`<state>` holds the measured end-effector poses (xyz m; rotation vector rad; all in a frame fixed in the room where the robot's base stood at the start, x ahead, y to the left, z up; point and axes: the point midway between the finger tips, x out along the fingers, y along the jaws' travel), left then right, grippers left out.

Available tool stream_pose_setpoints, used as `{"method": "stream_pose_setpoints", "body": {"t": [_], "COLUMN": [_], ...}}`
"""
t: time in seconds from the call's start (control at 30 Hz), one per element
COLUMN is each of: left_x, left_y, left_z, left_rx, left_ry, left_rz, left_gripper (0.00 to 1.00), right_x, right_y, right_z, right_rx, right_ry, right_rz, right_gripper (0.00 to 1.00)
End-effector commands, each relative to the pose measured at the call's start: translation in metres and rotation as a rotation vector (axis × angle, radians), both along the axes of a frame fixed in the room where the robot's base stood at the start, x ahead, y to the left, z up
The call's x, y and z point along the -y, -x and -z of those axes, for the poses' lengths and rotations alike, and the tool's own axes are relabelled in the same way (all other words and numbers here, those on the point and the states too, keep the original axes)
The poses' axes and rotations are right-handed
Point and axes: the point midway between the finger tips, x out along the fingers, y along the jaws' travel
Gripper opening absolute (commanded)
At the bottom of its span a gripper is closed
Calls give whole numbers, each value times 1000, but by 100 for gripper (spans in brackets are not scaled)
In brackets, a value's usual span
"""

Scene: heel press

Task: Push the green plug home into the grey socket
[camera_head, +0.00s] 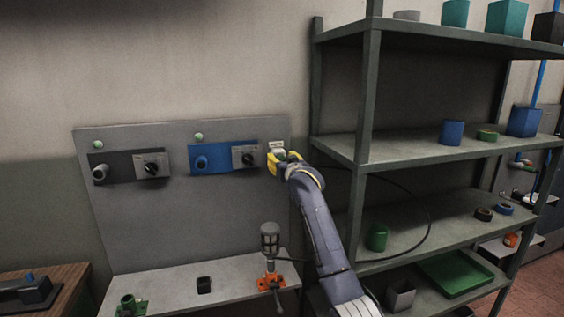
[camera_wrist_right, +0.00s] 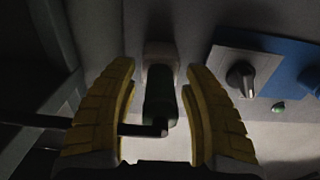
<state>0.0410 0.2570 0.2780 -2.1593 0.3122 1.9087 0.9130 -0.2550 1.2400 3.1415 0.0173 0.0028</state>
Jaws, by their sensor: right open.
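The green plug (camera_wrist_right: 160,95) shows in the right wrist view with its far end at the grey socket (camera_wrist_right: 159,53) on the upright panel. How deep it sits in the socket I cannot tell. A black cable leaves the plug's near end. My right gripper (camera_wrist_right: 160,72) is open, with a yellow finger on each side of the plug and gaps on both sides. In the head view my right gripper (camera_head: 284,160) is at the panel's right edge and hides the plug. My left gripper is not in view.
The grey panel (camera_head: 200,225) carries a blue unit (camera_head: 219,158) and a dark unit (camera_head: 110,166) with knobs, left of my right gripper. A shelf rack (camera_head: 365,100) stands close on the right. An orange-based tool (camera_head: 270,250) stands on the ledge below.

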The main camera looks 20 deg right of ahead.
Motion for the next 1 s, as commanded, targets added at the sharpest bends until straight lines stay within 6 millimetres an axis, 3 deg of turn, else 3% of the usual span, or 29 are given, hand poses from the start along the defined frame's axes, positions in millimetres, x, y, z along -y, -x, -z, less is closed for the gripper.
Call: {"method": "stream_pose_setpoints", "body": {"t": [0.7,1.0], "left_x": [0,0], "left_y": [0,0], "left_z": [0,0], "left_rx": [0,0], "left_ry": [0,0], "left_rz": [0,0], "left_gripper": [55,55], "right_x": [0,0], "right_y": [0,0], "right_z": [0,0], "right_rx": [0,0], "right_ry": [0,0], "right_rz": [0,0], "right_gripper": [49,14]}}
